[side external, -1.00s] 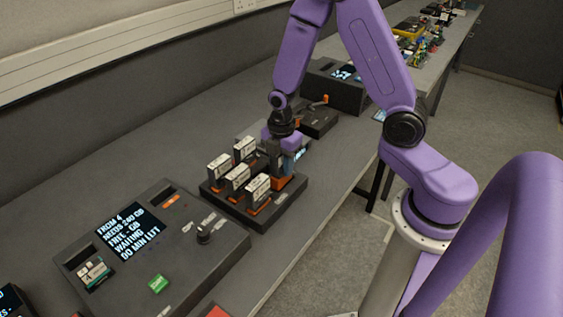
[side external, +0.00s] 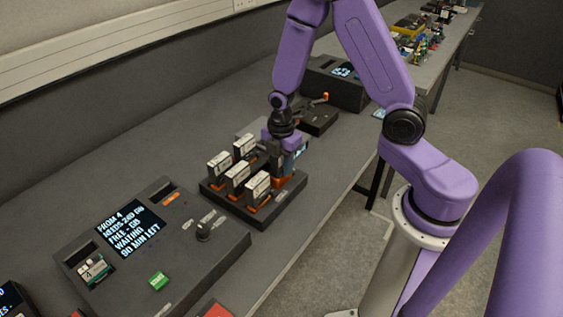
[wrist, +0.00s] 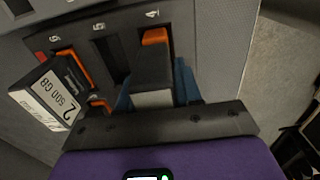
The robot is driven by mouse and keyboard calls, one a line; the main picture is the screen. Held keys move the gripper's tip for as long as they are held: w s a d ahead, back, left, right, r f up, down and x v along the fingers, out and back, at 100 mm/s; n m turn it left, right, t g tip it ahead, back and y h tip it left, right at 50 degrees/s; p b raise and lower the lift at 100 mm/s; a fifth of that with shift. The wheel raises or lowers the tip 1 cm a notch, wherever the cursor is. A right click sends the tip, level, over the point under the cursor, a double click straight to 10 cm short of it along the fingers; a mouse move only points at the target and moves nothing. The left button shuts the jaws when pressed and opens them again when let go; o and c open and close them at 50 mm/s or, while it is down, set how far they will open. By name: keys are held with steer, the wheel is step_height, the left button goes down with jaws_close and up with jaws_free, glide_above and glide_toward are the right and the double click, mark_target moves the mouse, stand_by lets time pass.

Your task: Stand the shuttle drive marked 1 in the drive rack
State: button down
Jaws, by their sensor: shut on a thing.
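The drive rack (side external: 213,197) is a dark block on the bench, with several drives with white label faces standing in its near and left slots. My gripper (wrist: 155,92) is over the rack's far right part. Its blue fingers are shut on a dark shuttle drive (wrist: 152,72) with a pale end, held at the slot labelled 4, by an orange latch (wrist: 155,37). The held drive's number does not show, and I cannot tell how deep it sits. A drive marked 2, 500 GB (wrist: 50,98), stands left of it in the wrist view.
The slot labelled 5 (wrist: 112,60) beside the held drive looks empty. A console (side external: 165,240) with a screen, knob and green button stands at the near left. A dark unit with an orange lever (side external: 318,117) is behind the rack. The bench's right edge is close to the rack.

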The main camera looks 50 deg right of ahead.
steer(key=shift+f, duration=1.2)
stand_by(1.0)
steer(key=shift+c, duration=1.8)
jaws_free()
steer(key=shift+r, duration=3.75)
